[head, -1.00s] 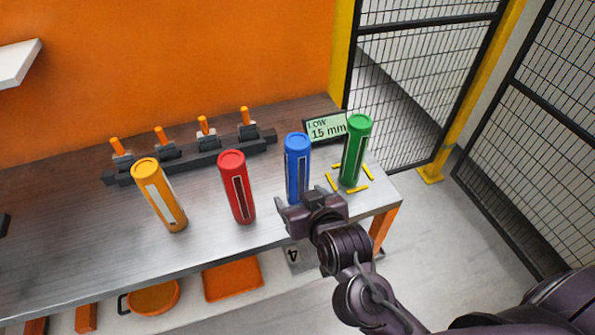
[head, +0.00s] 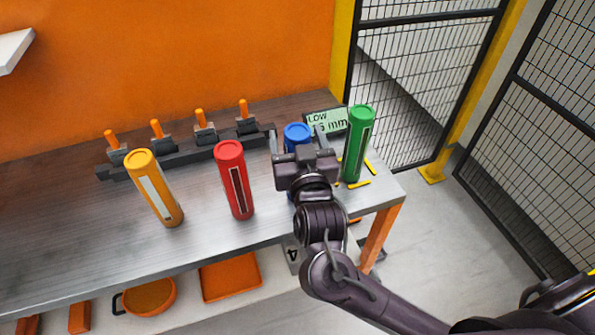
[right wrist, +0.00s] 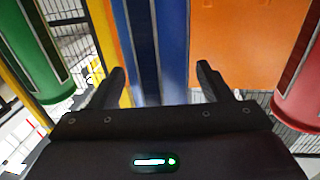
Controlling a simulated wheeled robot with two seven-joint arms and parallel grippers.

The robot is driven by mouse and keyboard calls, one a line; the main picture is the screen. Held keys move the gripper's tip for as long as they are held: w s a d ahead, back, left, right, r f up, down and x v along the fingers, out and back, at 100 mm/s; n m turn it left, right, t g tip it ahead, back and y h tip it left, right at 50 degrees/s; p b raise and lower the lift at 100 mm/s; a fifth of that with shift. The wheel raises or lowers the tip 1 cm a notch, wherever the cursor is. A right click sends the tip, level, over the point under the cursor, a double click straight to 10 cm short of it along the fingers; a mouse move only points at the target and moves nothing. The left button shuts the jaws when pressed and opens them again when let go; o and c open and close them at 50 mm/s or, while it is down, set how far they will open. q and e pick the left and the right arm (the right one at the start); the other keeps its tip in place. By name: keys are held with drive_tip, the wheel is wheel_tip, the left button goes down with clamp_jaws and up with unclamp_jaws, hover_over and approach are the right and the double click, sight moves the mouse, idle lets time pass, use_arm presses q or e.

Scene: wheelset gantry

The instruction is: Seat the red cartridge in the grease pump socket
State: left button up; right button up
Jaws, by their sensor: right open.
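The red cartridge (head: 235,180) stands upright on the grey bench, left of my right gripper; in the right wrist view it is at the right edge (right wrist: 298,75). My right gripper (head: 298,138) is open, with its fingers on either side of the blue cartridge (head: 297,131). In the right wrist view the blue cartridge (right wrist: 160,40) stands between the open fingers (right wrist: 162,75); I cannot tell whether they touch it. My gripper hides its lower part in the head view. I cannot make out a grease pump socket for certain. My left gripper is not in view.
A green cartridge (head: 357,145) stands close right of my gripper, by yellow strips (head: 359,184). A display (head: 327,121) reads LOW. An orange-yellow cartridge (head: 154,188) stands left. A black rail with orange-tipped parts (head: 188,152) lies behind. The bench's left front is clear.

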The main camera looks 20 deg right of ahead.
drive_tip(key=shift+w+d, duration=0.1)
drive_tip(key=shift+w, duration=0.75)
drive_tip(key=shift+s, duration=0.1)
drive_tip(key=shift+c, duration=0.5)
clamp_jaws()
